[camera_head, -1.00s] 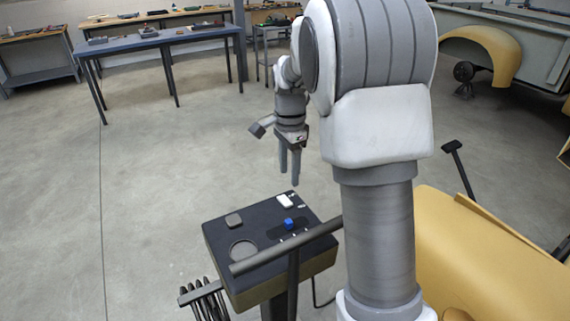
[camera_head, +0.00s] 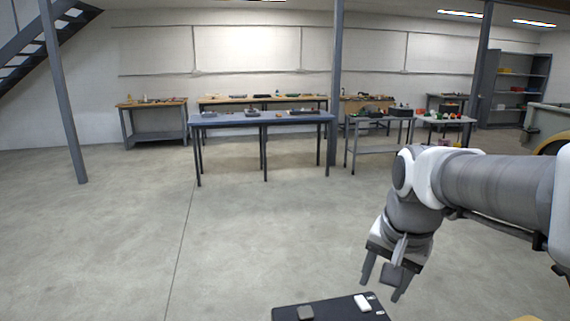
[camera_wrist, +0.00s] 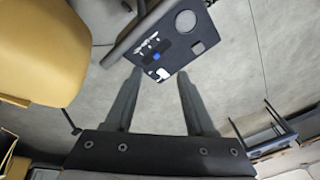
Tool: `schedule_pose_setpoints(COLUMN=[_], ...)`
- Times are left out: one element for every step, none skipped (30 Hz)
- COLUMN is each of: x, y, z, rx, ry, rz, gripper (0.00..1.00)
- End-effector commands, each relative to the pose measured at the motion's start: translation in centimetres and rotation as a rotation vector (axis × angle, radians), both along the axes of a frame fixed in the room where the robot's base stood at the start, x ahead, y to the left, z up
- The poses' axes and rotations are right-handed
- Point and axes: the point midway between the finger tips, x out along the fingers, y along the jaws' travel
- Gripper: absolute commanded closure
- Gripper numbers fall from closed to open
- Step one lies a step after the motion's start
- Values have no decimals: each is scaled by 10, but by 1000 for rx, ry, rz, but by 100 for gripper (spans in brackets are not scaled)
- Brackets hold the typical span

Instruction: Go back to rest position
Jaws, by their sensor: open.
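My gripper (camera_head: 383,277) is open and empty in the head view, pointing down at the right, above the dark tray top (camera_head: 340,310) at the bottom edge. In the head view, the blue block is out of frame.
A blue-grey table (camera_head: 225,121) with small items stands farther back, and a grey table (camera_head: 380,120) is to its right. A yellow body panel (camera_wrist: 40,50) is at the left in the wrist view. The concrete floor (camera_head: 130,240) at left is clear.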

Motion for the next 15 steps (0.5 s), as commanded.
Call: schedule_pose_setpoints(x=[-12, -18, -27, -33, -39, -48, -54, -60, -68, -73, -79, -85, -90, -94, -99], y=[3, 4, 6, 7, 8, 9, 10, 11, 13, 14, 14, 15, 16, 17, 17], z=[4, 5, 7, 7, 8, 8, 8, 8, 8, 7, 6, 5, 4, 3, 1], rx=[-14, -24, -37, -47, -59, -74, -86, -99, -116, -128, -142, -157, -169, -181, -195], ry=[-24, -35, -50, -61, -73, -88, -99, -111, -126, -136, -146, -158, -167, -175, -183], rz=[47, 78, 119, 148, 178, 218, 248, 277, 316, 344, 372, 406, 430, 453, 479], gripper=[45, 45, 45, 45, 45, 45, 45, 45, 45, 45, 45, 45, 45, 45, 45])
